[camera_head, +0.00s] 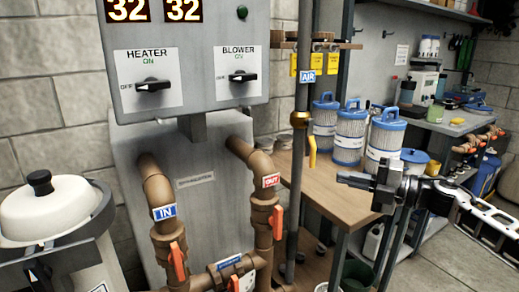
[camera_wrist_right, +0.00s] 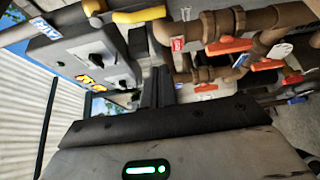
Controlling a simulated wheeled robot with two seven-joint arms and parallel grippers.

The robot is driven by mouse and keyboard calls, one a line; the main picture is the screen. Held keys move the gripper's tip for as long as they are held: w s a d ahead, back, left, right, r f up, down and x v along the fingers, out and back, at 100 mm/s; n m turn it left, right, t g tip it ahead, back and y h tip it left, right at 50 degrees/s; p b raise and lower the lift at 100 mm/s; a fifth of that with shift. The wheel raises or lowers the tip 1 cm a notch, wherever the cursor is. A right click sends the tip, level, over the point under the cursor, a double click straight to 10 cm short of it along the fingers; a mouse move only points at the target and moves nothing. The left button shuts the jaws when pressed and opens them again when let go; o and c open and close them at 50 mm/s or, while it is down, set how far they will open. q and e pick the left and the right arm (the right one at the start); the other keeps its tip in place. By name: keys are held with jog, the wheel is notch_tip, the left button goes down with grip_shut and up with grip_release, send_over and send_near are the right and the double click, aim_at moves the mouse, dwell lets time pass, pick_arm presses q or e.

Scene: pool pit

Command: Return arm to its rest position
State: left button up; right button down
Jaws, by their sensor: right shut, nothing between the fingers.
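My right arm enters from the right in the head view. Its gripper (camera_head: 358,182) is shut and empty, pointing left in front of the wooden table with the filter cartridges. In the right wrist view, the dark fingers (camera_wrist_right: 155,92) are together with nothing between them, and the control box and orange-handled pipes show beyond. The gripper is apart from the AIR pipe (camera_head: 298,180) and its yellow lever (camera_head: 312,150), to their right. My left gripper is not in the head view.
A grey control box (camera_head: 200,50) with heater and blower knobs hangs at the upper left. Brown IN and OUT pipes (camera_head: 262,170) with orange handles stand below it. Blue-capped filters (camera_head: 349,135) stand on the wooden table (camera_head: 315,185). A white-lidded vessel (camera_head: 45,210) is at the far left.

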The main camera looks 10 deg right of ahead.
jog(key=s+a+f+m+t+h, duration=0.2)
jog(key=s+a+f+m, duration=0.2)
jog(key=a+f+m, duration=0.3)
jog(key=s+a+f+m+t+h, duration=0.1)
jog(key=s+a+f+m+t, duration=0.1)
jog(key=s+a+f+m, duration=0.35)
jog(key=s+a+f+m+g+h, duration=0.1)
jog(key=s+f+m+g+h, duration=0.1)
jog(key=s+f+m, duration=0.5)
jog(key=s+a+f+m+g+h, duration=0.2)
jog(key=s+f+m+h, duration=0.3)
jog(key=s, duration=0.6)
notch_tip(320, 180, down, 3)
jog(key=shift+a+f+m+g, duration=0.1)
jog(key=shift+a+m+g, duration=0.2)
jog(key=shift+m, duration=0.75)
jog(key=c, duration=2.1)
grip_release()
jog(key=shift+s, duration=0.1)
jog(key=shift+c, duration=0.2)
